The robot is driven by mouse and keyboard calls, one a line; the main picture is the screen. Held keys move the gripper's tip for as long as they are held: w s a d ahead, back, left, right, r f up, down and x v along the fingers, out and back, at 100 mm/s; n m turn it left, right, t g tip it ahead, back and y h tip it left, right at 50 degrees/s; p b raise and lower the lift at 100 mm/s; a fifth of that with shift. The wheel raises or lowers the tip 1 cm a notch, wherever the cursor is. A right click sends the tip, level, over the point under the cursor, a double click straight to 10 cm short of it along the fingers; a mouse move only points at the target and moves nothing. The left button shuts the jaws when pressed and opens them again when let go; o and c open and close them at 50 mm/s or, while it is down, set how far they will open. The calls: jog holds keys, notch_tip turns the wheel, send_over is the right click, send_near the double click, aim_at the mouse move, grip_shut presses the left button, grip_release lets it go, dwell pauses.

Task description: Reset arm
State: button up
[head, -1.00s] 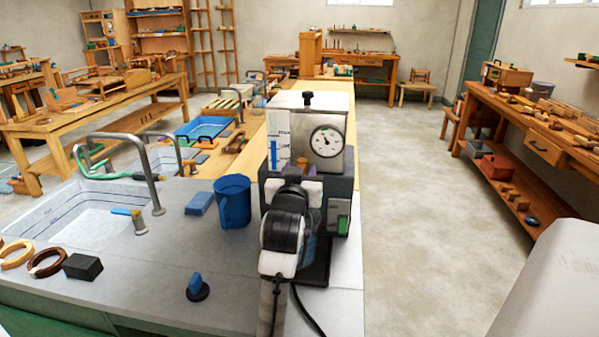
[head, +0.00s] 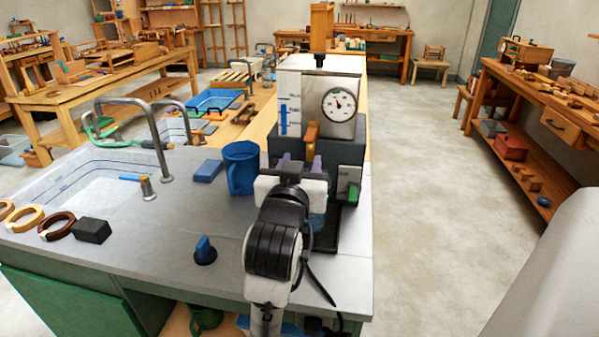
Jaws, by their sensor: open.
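My gripper (head: 300,164) is at the middle of the head view, seen from behind, with its two purple fingers apart and pointing at the dispenser. Nothing shows between the fingers. The dispenser (head: 341,75), a pale box with a round gauge on a dark base, stands on the grey counter just beyond. Its orange lever (head: 312,133) shows above the fingers. My arm hides part of the dispenser's lower front, so I cannot tell how far the fingertips are from it.
A blue mug (head: 241,170) and a blue sponge (head: 208,171) stand left of the dispenser. A blue-handled knob (head: 204,250) and black block (head: 92,230) are near the counter's front edge. A sink (head: 85,180) lies left. Open floor (head: 420,200) is on the right.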

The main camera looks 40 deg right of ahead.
jog(key=shift+s+a, duration=0.35)
dwell(0.3)
